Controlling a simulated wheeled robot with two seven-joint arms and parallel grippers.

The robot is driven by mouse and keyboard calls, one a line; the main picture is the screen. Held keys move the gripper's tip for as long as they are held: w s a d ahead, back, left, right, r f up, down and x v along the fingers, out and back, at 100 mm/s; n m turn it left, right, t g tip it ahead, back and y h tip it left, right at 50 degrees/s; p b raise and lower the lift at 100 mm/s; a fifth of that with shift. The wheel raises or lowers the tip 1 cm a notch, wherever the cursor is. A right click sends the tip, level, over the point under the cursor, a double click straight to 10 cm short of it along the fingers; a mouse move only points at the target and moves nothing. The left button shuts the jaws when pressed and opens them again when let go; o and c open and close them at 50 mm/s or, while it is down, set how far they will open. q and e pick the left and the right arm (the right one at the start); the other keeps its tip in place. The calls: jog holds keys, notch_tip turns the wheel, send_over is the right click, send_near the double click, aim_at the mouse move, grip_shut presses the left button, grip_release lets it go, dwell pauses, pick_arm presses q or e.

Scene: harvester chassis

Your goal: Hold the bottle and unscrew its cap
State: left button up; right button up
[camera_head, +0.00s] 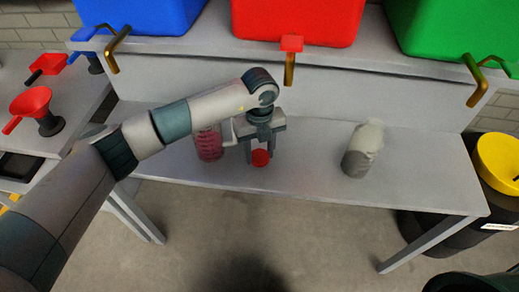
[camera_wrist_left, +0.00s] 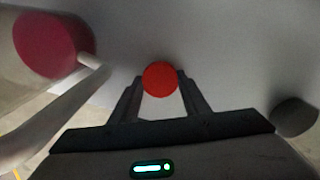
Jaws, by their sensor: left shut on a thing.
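My left gripper (camera_head: 261,155) points down over the grey bench and is shut on a small round red piece that looks like a cap (camera_head: 260,158). The cap also shows between the two dark fingertips in the left wrist view (camera_wrist_left: 160,79). No bottle body shows beneath it. A grey and whitish bottle-like container (camera_head: 362,150) stands apart to the right, looking slightly tilted; no red cap shows on it. In the left wrist view a dark rounded shape (camera_wrist_left: 295,116) at the right may be this container. My right gripper is not in view.
A clear jug with red contents (camera_head: 208,143) stands close left of my left gripper. Blue (camera_head: 140,12), red (camera_head: 297,20) and green (camera_head: 450,30) bins with taps line the back shelf. A red funnel (camera_head: 31,100) is on the left bench.

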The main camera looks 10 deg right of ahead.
pick_arm(q)
jog(key=shift+f, duration=0.15)
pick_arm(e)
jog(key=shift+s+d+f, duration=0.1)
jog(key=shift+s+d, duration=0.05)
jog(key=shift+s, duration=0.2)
pick_arm(q)
jog(key=shift+f, duration=0.1)
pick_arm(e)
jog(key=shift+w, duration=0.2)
pick_arm(q)
jog(key=o, duration=1.1)
jog(key=shift+c, duration=0.2)
jog(key=shift+o, duration=0.6)
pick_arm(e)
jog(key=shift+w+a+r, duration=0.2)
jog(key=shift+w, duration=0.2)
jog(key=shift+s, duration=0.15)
